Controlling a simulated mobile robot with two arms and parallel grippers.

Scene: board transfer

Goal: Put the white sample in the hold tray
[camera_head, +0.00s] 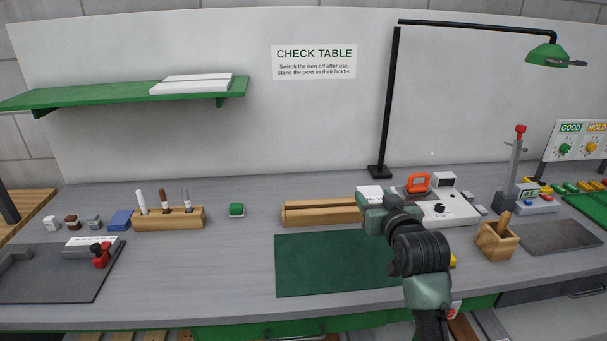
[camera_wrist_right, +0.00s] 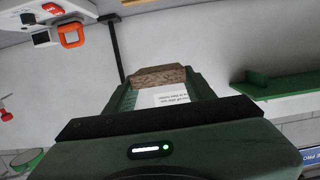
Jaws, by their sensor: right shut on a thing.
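My right gripper (camera_head: 375,208) is raised over the green mat, to the right of the middle. It is shut on a small piece with a white upper face (camera_head: 371,191) in the head view. In the right wrist view the right gripper (camera_wrist_right: 160,84) has a brown speckled face of the held piece (camera_wrist_right: 160,75) between its fingertips. I cannot tell whether this piece is the white sample. A small white block (camera_head: 50,223) stands at the far left of the table. I cannot make out the hold tray; a HOLD sign (camera_head: 597,128) is at the right edge. My left gripper is not in view.
The green mat (camera_head: 320,265) is bare. A wooden bar (camera_head: 315,213) lies behind it. A pen holder (camera_head: 175,218) stands to the left. A lamp post (camera_head: 388,110), a white device (camera_head: 437,210) and a wooden box (camera_head: 495,242) stand at the right.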

